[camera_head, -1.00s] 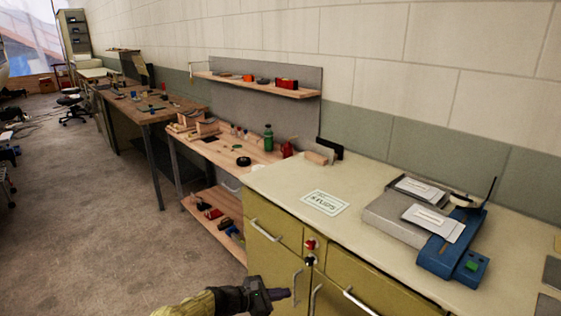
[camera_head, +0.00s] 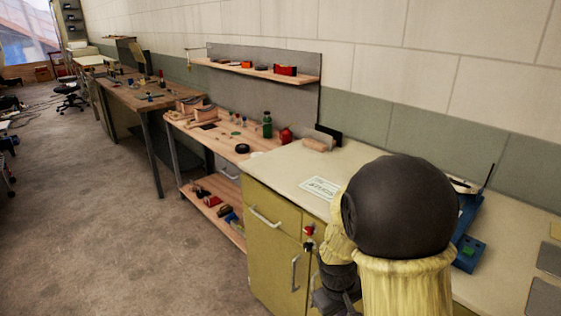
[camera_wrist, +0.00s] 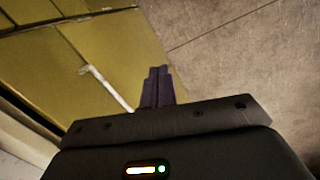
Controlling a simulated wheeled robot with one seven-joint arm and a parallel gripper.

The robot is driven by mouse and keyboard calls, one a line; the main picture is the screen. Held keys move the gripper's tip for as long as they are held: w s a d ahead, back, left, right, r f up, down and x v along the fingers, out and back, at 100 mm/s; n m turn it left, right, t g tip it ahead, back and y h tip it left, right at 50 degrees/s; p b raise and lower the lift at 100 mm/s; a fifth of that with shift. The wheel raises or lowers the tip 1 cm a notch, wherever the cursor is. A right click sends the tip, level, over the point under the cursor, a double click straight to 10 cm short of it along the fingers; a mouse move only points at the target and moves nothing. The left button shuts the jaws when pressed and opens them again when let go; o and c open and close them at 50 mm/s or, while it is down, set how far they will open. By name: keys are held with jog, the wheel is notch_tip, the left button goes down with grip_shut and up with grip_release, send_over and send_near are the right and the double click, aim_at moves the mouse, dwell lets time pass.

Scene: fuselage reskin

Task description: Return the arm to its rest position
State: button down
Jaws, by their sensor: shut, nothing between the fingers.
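My gripper (camera_wrist: 158,72) shows in the wrist view with its two dark fingers together and nothing between them. It points past the front of the yellow-green cabinet (camera_wrist: 70,60), with the floor on the right of its fingers. In the head view my arm's dark round joint and yellow sleeved links fill the lower right, in front of the counter. The gripper's fingers are not visible there; the arm or the picture edge hides them.
The cabinet (camera_head: 270,238) carries a pale counter with a printed card (camera_head: 321,188) and a blue device (camera_head: 466,252), partly hidden by my arm. A wooden workbench (camera_head: 222,145) stands beyond.

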jog(key=s+d+r+m+t+y, duration=0.1)
jog(key=s+r+m+t+y, duration=0.15)
jog(key=s+r+m, duration=0.35)
notch_tip(320, 180, up, 17)
jog(key=s+n+p, duration=0.1)
jog(key=p, duration=1.6)
jog(key=shift+d+f+h, duration=0.15)
jog(key=shift+h, duration=0.2)
